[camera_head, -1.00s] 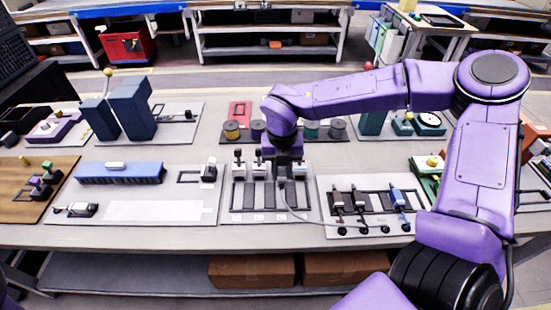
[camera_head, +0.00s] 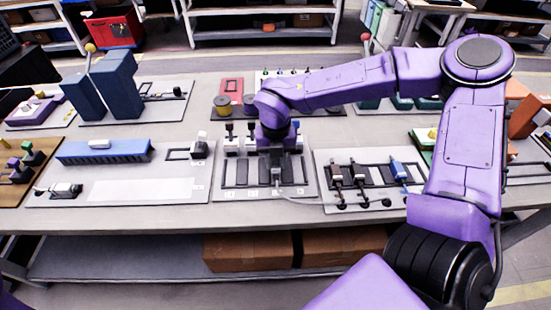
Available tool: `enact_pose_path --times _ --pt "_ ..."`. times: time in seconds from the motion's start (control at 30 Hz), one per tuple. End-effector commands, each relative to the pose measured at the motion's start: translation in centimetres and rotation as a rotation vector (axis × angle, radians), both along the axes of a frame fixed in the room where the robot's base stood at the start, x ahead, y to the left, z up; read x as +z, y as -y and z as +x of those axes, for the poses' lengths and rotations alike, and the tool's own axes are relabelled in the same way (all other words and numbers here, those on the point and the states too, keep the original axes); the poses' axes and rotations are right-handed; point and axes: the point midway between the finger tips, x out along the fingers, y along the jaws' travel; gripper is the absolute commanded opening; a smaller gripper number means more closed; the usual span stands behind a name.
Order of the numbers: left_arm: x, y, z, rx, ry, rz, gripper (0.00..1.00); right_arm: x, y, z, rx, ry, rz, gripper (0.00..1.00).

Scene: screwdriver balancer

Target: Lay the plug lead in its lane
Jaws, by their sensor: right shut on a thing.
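The lane board (camera_head: 228,194) is a light panel with dark strips and small upright posts at its back. My right gripper (camera_head: 277,180) points down over the near part of this board, right of its middle. It is shut on the end of a thin grey plug lead (camera_head: 305,199). The lead runs from the gripper to the right, toward the neighbouring panel with several plugs. The plug end is too small to make out, and I cannot tell whether it touches the board. My arm and gripper hide part of the lanes. My left gripper is out of view.
The panel on the right (camera_head: 328,170) carries two dark plugs and a blue plug (camera_head: 399,170). On the left stand a blue ribbed block (camera_head: 104,152) and a white-and-black connector (camera_head: 199,149). The table's near strip (camera_head: 130,219) is clear.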

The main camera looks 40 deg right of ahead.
Motion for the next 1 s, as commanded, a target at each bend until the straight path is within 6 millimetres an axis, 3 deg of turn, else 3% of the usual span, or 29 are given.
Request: enact_pose_path --times 1.0 --pt "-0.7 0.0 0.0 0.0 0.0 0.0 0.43 -1.2 0.0 0.0 0.0 0.0 0.0 0.0"
